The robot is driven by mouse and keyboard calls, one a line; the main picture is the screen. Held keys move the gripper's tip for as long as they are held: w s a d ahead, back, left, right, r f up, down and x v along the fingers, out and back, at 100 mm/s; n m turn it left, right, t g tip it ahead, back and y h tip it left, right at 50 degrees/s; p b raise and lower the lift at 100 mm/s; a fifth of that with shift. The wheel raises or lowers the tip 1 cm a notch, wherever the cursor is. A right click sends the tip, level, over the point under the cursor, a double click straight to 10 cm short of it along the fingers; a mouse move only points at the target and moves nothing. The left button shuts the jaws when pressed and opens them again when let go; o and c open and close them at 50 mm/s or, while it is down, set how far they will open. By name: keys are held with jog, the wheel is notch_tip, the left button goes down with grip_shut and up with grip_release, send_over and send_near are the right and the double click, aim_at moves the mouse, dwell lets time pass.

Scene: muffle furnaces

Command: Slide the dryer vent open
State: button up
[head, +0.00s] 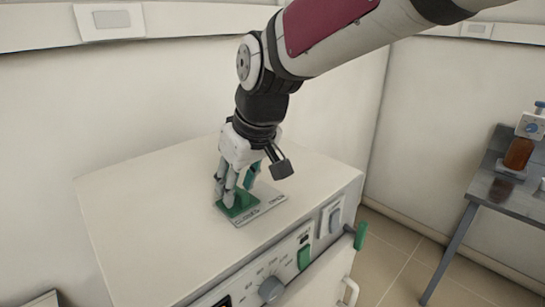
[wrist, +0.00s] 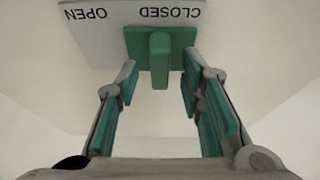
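The dryer vent is a green slider plate (head: 238,207) with an upright green knob (wrist: 160,58), on a pale label plate (head: 268,203) on top of the dryer (head: 140,205). The label plate (wrist: 85,14) reads CLOSED and OPEN, upside down in the wrist view. The green slider is at the CLOSED end. My gripper (head: 238,186) points down over the slider. In the wrist view my gripper (wrist: 160,80) has its green-padded fingers spread, one on each side of the knob, with gaps showing. The knob is partly hidden by the fingers in the head view.
The dryer's front has a dial (head: 271,289), a green switch (head: 304,257), a pale switch (head: 331,219) and a green-tipped handle (head: 360,236). A metal table (head: 505,190) with a brown bottle (head: 518,153) stands at the right. The dryer top around the label is clear.

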jog(key=shift+f, duration=0.15)
jog(key=shift+c, duration=0.2)
grip_shut()
jog(key=shift+w+d+b, duration=0.3)
jog(key=shift+w+d, duration=0.6)
jog(key=shift+w, duration=0.15)
jog(key=shift+w+d+b, duration=0.25)
jog(key=shift+w+d, duration=0.6)
jog(key=shift+w, duration=0.2)
jog(key=shift+o, duration=0.2)
grip_release()
jog(key=shift+d, duration=0.1)
jog(key=v, duration=1.2)
